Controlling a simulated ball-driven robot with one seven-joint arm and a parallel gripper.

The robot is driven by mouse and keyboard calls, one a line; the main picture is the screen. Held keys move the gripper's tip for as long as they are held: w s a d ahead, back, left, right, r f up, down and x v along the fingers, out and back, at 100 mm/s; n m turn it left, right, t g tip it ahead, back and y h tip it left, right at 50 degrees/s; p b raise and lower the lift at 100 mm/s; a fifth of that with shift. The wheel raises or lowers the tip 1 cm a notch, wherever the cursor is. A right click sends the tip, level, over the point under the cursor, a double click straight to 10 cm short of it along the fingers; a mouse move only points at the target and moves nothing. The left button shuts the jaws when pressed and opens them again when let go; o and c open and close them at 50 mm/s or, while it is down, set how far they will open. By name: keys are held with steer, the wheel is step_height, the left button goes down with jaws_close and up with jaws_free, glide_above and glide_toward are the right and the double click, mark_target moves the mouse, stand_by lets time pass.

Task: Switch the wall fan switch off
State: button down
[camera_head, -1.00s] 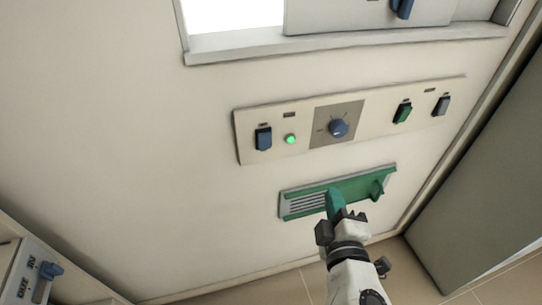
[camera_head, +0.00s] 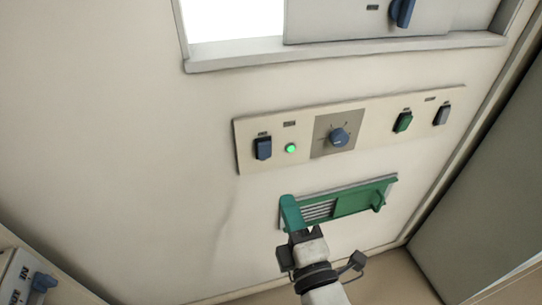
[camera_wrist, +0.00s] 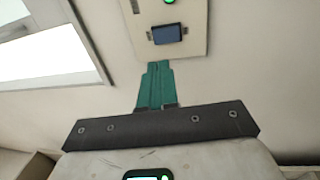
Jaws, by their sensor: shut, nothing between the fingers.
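A beige control panel (camera_head: 375,120) on the pale wall carries a dark blue rocker switch (camera_head: 263,148), a green rocker switch (camera_head: 403,122) and a dark grey rocker switch (camera_head: 442,115). Their labels are too small to read, so I cannot tell which is the wall fan switch. My gripper (camera_head: 289,205) is below the panel's left part, with its teal fingers shut and empty. In the wrist view my gripper (camera_wrist: 158,68) points at the panel (camera_wrist: 190,48), just below the blue switch (camera_wrist: 168,34), seemingly apart from it.
A green light (camera_head: 291,148) glows beside a blue knob (camera_head: 338,138). A green sliding vent (camera_head: 358,198) lies behind and right of my fingers. A window ledge (camera_head: 350,50) is above. A box with a blue handle (camera_head: 44,281) stands at lower left, a grey surface (camera_head: 480,190) at right.

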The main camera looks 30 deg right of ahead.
steer(key=p, duration=0.3)
glide_toward(267, 147)
steer(key=x, duration=0.5)
steer(key=shift+w+d, duration=0.1)
steer(key=shift+w, duration=0.05)
steer(key=shift+w+d, duration=0.2)
steer(key=shift+w, duration=0.55)
steer(key=r+p, duration=0.1)
steer(key=p, duration=0.2)
steer(key=shift+w, duration=0.2)
steer(key=shift+f+g, duration=0.3)
steer(key=shift+f, duration=0.05)
steer(key=shift+s, duration=0.1)
